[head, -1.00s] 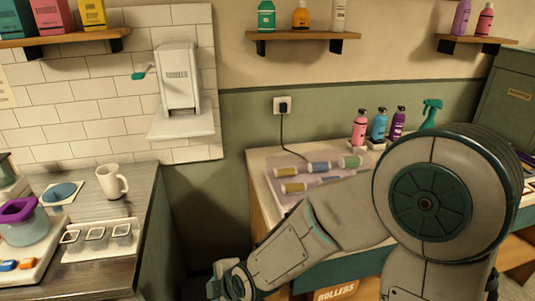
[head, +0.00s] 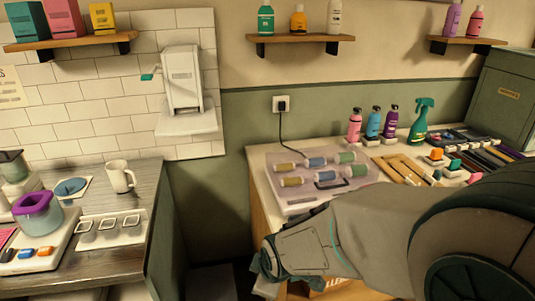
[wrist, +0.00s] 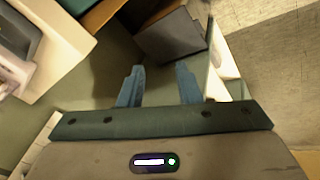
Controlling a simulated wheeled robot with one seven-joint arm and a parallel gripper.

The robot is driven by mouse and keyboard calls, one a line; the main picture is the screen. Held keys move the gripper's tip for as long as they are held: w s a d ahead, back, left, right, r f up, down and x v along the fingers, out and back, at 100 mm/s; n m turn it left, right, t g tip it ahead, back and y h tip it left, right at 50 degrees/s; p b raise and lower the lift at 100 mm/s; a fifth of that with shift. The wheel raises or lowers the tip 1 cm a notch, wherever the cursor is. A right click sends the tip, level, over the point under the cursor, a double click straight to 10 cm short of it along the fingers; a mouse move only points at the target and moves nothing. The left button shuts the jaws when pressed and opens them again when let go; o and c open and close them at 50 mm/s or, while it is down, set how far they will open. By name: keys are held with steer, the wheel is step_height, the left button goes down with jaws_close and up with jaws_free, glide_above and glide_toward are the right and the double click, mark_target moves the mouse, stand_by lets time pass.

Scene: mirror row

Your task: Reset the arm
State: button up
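My gripper shows in the wrist view (wrist: 160,88) with its two blue-grey fingers apart and nothing between them. Beyond the fingers are the floor and a dark box-like shape. In the head view my arm crosses the lower right, in front of the right-hand counter. Its wrist end is near the counter's front left corner, and the fingertips are hidden or out of the picture there.
The right counter holds a tray of rollers (head: 299,190), several bottles (head: 373,123), a green spray bottle (head: 421,121) and small tools. A dark floor gap lies between the counters.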

steer(key=s+d+r+m+g+h+p, duration=0.1)
steer(key=s+d+r+m+p, duration=0.1)
steer(key=s+d+r+m, duration=0.2)
steer(key=s+d+r+m+h+p, duration=0.1)
steer(key=s+d+r+m, duration=0.3)
steer(key=d+r+m, duration=0.6)
steer(key=shift+s+d+m+g+p, duration=0.35)
steer(key=shift+d+m+g, duration=0.05)
steer(key=shift+d, duration=0.25)
steer(key=shift+r, duration=0.1)
